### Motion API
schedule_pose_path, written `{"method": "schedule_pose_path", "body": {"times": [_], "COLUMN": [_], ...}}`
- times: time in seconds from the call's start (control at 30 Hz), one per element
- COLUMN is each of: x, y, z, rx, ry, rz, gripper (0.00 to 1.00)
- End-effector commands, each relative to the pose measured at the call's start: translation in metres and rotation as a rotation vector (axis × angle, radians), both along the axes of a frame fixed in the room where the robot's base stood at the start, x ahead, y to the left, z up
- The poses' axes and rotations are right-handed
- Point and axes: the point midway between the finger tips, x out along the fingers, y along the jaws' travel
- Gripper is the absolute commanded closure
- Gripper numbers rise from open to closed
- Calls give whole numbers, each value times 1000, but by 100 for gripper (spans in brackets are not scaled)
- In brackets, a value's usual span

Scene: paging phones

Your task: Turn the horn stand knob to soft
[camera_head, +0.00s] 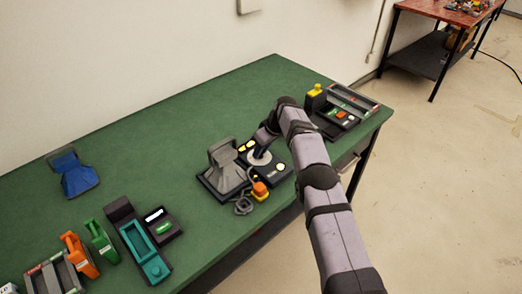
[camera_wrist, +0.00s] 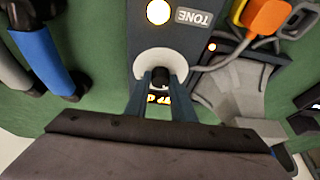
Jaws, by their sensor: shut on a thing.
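The horn stand has a grey horn (camera_head: 224,158) on a dark base, beside a dark control panel (camera_head: 274,174) with yellow-lit spots. In the wrist view the panel carries a TONE label (camera_wrist: 194,17), upside down, and a round lit yellow lamp (camera_wrist: 159,12). Below them a dark knob (camera_wrist: 160,74) sits in a pale grey round dial (camera_wrist: 160,60). My gripper (camera_wrist: 161,88) is shut on the knob, one finger at each side; it also shows over the panel in the head view (camera_head: 258,153). A lit yellow marking below the knob is partly hidden, and I cannot read the knob's setting.
An orange-and-yellow piece (camera_head: 260,189) with a cord lies in front of the horn. A device with a yellow top (camera_head: 315,91) stands at the right end of the green table (camera_head: 150,135). Teal, green, orange and blue phone parts lie to the left. The table's back middle is clear.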

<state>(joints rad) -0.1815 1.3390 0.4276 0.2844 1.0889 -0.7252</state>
Motion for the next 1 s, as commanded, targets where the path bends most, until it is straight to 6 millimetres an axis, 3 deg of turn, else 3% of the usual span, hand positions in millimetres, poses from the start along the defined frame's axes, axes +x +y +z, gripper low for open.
{"method": "schedule_pose_path", "body": {"times": [0.8, 0.83, 0.87, 0.9, 1.0], "x": [-1, -1, -1, -1, -1], "y": [0, 0, 0, 0, 0], "z": [1, 1, 1, 1, 1], "rx": [2, 2, 2, 2, 2], "ry": [-4, -4, -4, -4, -4], "rz": [72, 72, 72, 72, 72], "gripper": [100, 71, 63, 59, 59]}}
